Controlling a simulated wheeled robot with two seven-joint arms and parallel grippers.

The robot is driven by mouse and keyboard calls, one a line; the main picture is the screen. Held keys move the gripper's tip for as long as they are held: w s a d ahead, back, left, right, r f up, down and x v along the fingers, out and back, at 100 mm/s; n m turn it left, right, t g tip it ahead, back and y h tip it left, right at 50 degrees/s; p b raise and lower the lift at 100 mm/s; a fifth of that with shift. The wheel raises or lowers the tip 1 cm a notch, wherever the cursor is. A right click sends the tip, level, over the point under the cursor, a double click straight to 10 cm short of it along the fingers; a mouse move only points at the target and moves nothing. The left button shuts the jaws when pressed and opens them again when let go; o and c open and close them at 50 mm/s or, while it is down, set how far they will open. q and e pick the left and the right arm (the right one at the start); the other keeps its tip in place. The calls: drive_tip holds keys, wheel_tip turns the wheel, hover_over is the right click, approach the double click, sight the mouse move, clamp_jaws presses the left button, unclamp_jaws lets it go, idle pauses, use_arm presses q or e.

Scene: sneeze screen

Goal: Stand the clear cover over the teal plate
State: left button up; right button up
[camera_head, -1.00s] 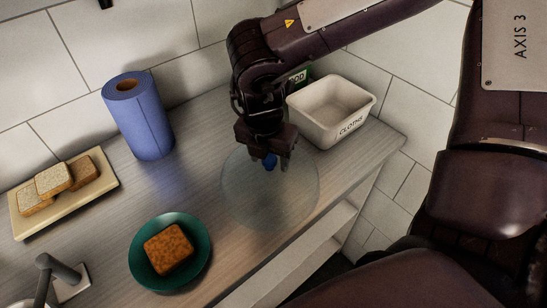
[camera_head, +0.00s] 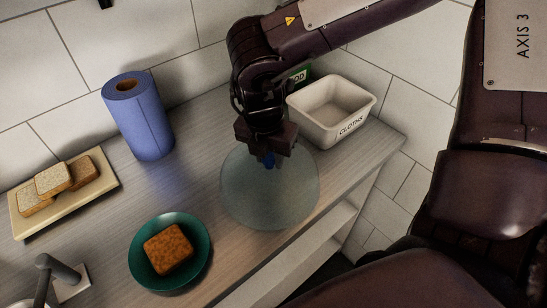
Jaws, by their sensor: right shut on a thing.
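The clear cover (camera_head: 268,198) is a see-through dome with a blue knob on top. It stands on the counter, right of the teal plate and apart from it. My right gripper (camera_head: 268,160) points down over the cover and is shut on its blue knob, which the fingers partly hide. The teal plate (camera_head: 143,268) lies at the front of the counter with a browned square piece of food (camera_head: 169,249) on it, uncovered. My left gripper is not in view.
A blue paper roll (camera_head: 143,120) stands at the back. A tray of bread slices (camera_head: 98,194) lies at left. A white bin marked CLOTHS (camera_head: 318,125) stands at back right, with a green item (camera_head: 303,74) behind my arm. A grey tap (camera_head: 53,267) is at lower left.

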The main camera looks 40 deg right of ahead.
drive_tip(key=shift+r+p, duration=0.65)
drive_tip(key=shift+r, duration=1.1)
